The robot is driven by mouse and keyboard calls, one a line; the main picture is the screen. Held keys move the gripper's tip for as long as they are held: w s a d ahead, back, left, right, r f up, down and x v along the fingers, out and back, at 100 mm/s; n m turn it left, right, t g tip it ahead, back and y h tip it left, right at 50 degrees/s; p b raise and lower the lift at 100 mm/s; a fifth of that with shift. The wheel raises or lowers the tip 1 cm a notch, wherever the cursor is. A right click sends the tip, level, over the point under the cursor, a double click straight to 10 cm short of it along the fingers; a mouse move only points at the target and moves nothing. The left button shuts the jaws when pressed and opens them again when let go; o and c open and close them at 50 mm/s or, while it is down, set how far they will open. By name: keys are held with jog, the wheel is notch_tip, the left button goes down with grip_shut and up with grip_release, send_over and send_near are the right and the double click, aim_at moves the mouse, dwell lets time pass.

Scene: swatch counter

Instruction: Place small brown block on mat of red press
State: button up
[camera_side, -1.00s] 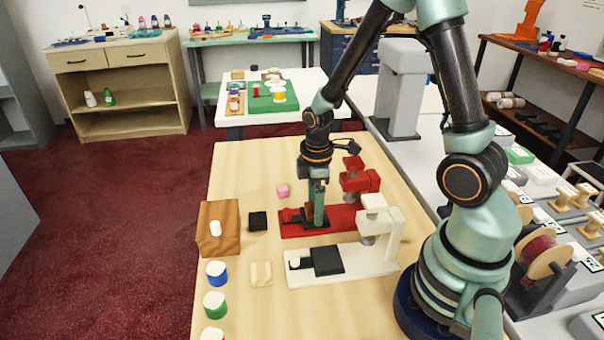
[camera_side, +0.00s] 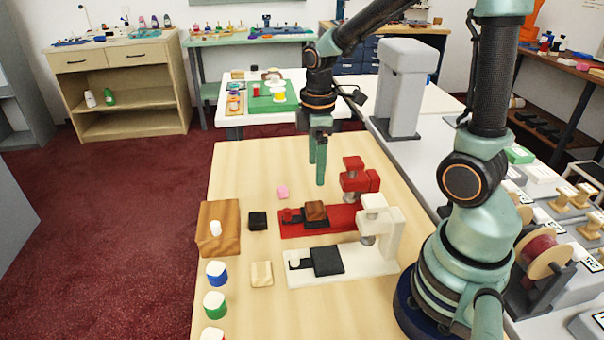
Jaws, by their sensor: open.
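The small brown block (camera_side: 316,211) rests on the dark mat (camera_side: 316,223) of the red press (camera_side: 359,184), in the middle of the table. The block looks a little tilted in the picture. The red press has a flat red base and an upright head at its right end. My gripper (camera_side: 317,170) is open and empty, above and behind the block and apart from it. Its two green fingers point down.
A white press (camera_side: 378,222) with a dark mat stands in front. Colored jars (camera_side: 216,273) line the left edge. The table's back left is clear.

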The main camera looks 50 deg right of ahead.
jog(key=s+a+r+m+t, duration=0.3)
jog(key=a+r+m+t, duration=0.2)
jog(key=r+m, duration=0.4)
jog(key=shift+s+a+r+t, duration=0.35)
jog(key=shift+a+r, duration=0.15)
jog(key=shift+r, duration=0.45)
